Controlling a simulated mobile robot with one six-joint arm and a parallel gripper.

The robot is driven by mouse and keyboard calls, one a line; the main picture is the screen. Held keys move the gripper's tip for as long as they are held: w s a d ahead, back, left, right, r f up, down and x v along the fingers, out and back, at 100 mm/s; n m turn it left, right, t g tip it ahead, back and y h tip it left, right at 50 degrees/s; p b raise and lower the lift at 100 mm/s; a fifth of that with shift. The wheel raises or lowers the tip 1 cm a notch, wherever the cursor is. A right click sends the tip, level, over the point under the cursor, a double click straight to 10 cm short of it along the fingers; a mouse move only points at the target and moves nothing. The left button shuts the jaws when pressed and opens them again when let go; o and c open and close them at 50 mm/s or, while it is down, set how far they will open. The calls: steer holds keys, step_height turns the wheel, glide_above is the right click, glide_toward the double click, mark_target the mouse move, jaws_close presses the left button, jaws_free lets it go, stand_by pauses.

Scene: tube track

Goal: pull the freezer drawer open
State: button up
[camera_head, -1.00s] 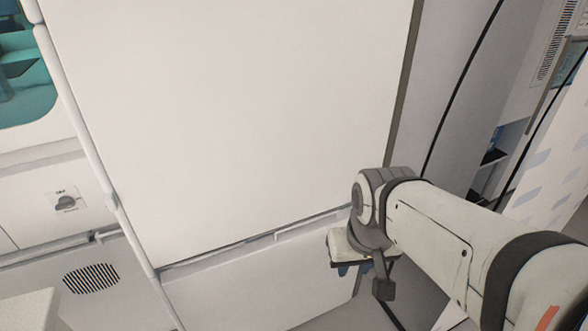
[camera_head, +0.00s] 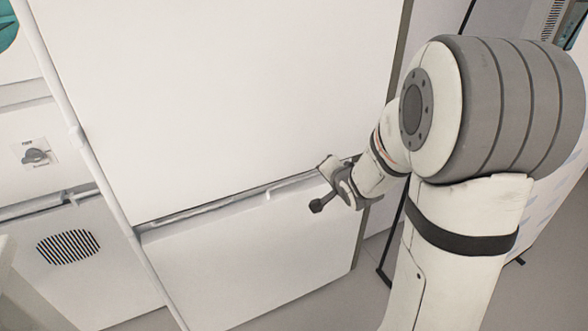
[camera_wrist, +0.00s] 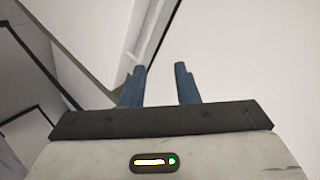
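The freezer drawer (camera_head: 250,260) is the lower white front panel in the head view. Its top edge lies under the large upper door, with a narrow dark seam between them, and it looks closed. A pale handle strip (camera_head: 285,188) runs along the right part of that seam. My gripper shows in the wrist view (camera_wrist: 160,85) with two blue fingers apart and nothing between them.
The large white upper door (camera_head: 220,90) fills the space above the drawer. A white vertical pipe (camera_head: 85,150) runs along its left side. Left of that are a panel with a knob (camera_head: 38,157) and a round vent (camera_head: 68,247). Grey floor shows at the lower right.

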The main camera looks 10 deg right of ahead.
mark_target(304, 177)
steer(key=w+a+f+m+t+y+b, duration=0.1)
steer(key=w+f, duration=0.2)
steer(key=w+a+f+m+t+y+b, duration=0.1)
steer(key=w+a+f+b, duration=0.1)
steer(key=w+f, duration=0.1)
steer(key=w+a+f+m+t+y+b, duration=0.1)
steer(key=w+f+m+y+b, duration=0.1)
steer(key=w+f, duration=0.2)
steer(key=shift+x, duration=0.75)
steer(key=shift+r, duration=0.2)
jaws_close()
